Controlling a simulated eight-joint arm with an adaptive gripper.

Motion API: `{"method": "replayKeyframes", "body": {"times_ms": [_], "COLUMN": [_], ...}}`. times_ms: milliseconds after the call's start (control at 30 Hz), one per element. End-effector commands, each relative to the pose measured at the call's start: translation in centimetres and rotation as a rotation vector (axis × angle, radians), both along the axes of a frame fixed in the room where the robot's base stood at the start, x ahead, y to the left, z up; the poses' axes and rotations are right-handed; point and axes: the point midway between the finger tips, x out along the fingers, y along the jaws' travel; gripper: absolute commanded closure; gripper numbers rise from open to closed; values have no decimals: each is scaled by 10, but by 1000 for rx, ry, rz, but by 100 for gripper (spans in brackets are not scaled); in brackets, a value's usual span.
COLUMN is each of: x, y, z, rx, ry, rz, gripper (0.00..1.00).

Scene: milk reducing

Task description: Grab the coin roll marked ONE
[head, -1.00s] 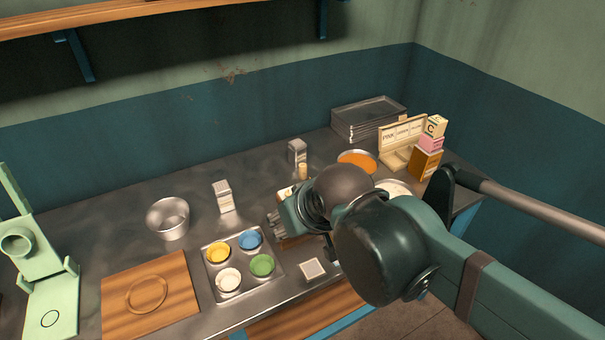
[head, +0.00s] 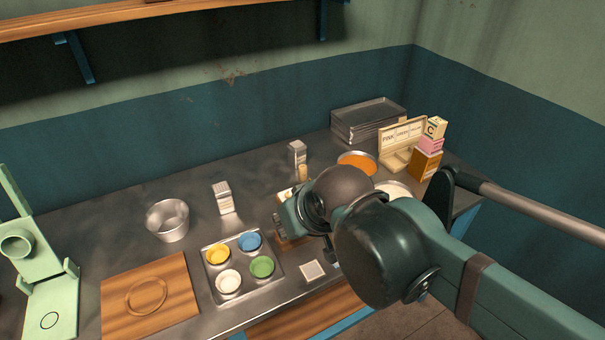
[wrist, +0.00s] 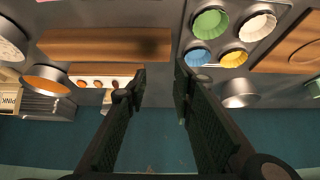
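My gripper (wrist: 158,78) is open and empty in the wrist view, its two dark fingers apart with bare counter and wall between them. In the head view my gripper (head: 279,216) is above the counter, right of the paint tray. A wooden rack (wrist: 75,69) with several pale round ends, possibly coin rolls (wrist: 97,84), is left of the fingers in the wrist view. In the head view my gripper and arm hide most of this rack. A small tan cylinder (head: 303,173) stands behind the gripper. I cannot read the word ONE on any roll.
A metal tray (head: 280,279) holds several coloured cups. An orange-filled bowl (head: 357,160), stacked trays (head: 368,118) and boxes (head: 426,166) are at right. The back counter is partly clear.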

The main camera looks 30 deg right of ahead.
Motion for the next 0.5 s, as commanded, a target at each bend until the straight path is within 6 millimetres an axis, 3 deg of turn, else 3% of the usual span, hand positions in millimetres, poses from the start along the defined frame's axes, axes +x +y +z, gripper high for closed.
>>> {"method": "replayKeyframes", "body": {"times_ms": [500], "x": [10], "y": [-4], "z": [9], "rx": [26], "ry": [20], "rz": [-47], "gripper": [75]}}
